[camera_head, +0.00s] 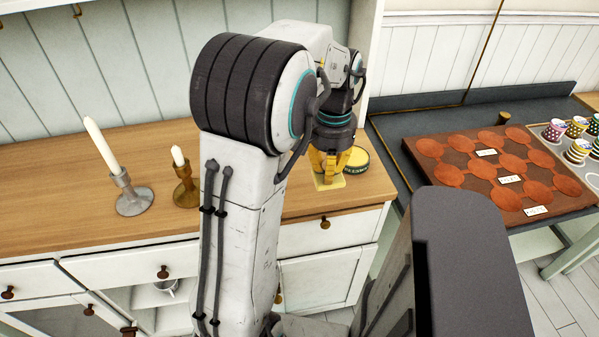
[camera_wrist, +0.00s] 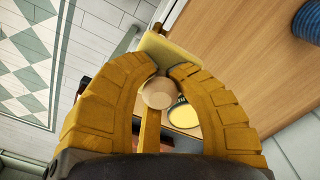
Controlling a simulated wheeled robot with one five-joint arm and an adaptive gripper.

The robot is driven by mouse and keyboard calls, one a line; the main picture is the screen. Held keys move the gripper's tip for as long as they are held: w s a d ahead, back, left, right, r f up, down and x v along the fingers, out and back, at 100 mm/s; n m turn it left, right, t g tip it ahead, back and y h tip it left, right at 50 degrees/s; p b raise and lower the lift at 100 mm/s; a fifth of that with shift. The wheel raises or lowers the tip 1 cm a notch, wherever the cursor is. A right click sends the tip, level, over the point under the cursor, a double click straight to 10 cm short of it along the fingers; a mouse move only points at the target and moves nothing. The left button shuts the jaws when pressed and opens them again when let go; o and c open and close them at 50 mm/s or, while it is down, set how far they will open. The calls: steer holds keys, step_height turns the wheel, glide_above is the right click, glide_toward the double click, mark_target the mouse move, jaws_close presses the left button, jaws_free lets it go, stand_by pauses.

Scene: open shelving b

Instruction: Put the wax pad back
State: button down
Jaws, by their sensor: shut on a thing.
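My gripper (camera_head: 329,168) has yellow fingers. It is shut on the wax pad (camera_head: 328,183), a flat pale-yellow piece near the front edge of the wooden counter. In the wrist view the wax pad (camera_wrist: 170,54) lies across the fingertips of my gripper (camera_wrist: 160,75). A beige round piece (camera_wrist: 158,93) shows between the fingers; I cannot tell whether it belongs to the pad. A round, dark-sided tin (camera_head: 356,160) with a yellow top stands on the counter just right of the gripper. A yellow disc (camera_wrist: 183,114), partly hidden by the finger, shows in the wrist view.
A tall candle (camera_head: 100,145) and a short candle (camera_head: 178,155) stand in holders on the counter to the left. A brown board with round discs (camera_head: 490,150) and several patterned cups (camera_head: 578,150) are on the dark table at right. The counter's left front is clear.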

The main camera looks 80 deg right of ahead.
steer(key=p, duration=0.2)
glide_above(310, 178)
step_height(310, 178, down, 7)
steer(key=shift+r, duration=0.2)
steer(key=shift+f, duration=2)
steer(key=shift+f, duration=0.1)
steer(key=c, duration=1.1)
jaws_free()
steer(key=shift+a, duration=0.1)
step_height(310, 178, up, 12)
steer(key=shift+r, duration=0.15)
